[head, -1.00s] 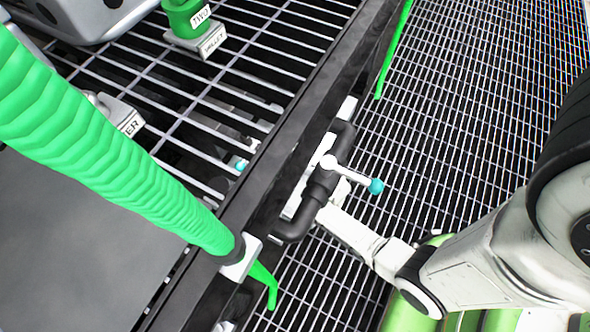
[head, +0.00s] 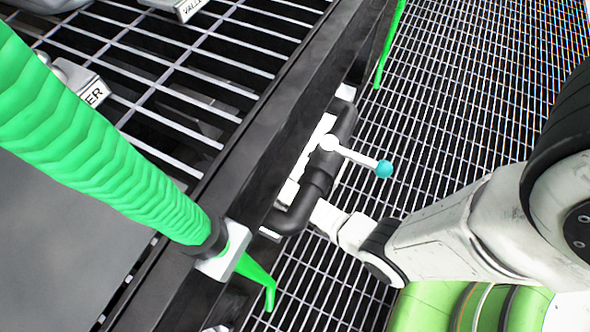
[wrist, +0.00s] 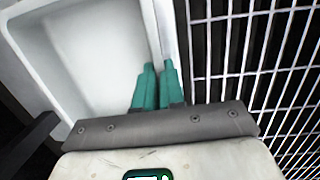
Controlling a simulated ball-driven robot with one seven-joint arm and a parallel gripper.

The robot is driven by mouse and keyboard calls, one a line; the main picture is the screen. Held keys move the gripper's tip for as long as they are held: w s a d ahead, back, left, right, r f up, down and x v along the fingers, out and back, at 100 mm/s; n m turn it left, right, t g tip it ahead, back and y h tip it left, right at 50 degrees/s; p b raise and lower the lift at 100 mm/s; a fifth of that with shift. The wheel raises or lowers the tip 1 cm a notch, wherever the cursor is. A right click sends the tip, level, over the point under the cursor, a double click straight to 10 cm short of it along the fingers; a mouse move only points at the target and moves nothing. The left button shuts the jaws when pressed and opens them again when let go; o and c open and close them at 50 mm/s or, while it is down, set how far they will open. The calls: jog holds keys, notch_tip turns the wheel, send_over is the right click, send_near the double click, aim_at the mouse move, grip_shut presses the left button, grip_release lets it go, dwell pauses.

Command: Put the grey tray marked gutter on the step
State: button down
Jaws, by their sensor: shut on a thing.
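A pale grey tray (wrist: 80,55) with raised walls fills the upper left of the wrist view. No gutter mark shows on the part in sight. My gripper (wrist: 158,72) has its teal fingers close together at the tray's right wall, shut on it. In the head view my arm reaches in from the right, and its end is hidden behind the black pipe and frame. White patches (head: 308,160) show behind that pipe, but I cannot tell whether they are the tray. I cannot make out the step.
A black pipe (head: 318,180) with a white, teal-tipped lever (head: 383,168) runs along the black frame rail (head: 265,140). A thick green hose (head: 100,150) crosses the left. Labelled parts (head: 82,85) sit over the bar grating. Open grating floor (head: 480,100) lies to the right.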

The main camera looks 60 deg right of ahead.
jog(key=shift+f, duration=0.15)
jog(key=c, duration=1.2)
grip_release()
jog(key=shift+c, duration=0.2)
notch_tip(320, 180, up, 8)
jog(key=p, duration=0.5)
jog(key=shift+s+a, duration=0.25)
jog(key=shift+a, duration=0.2)
jog(key=shift+f, duration=0.1)
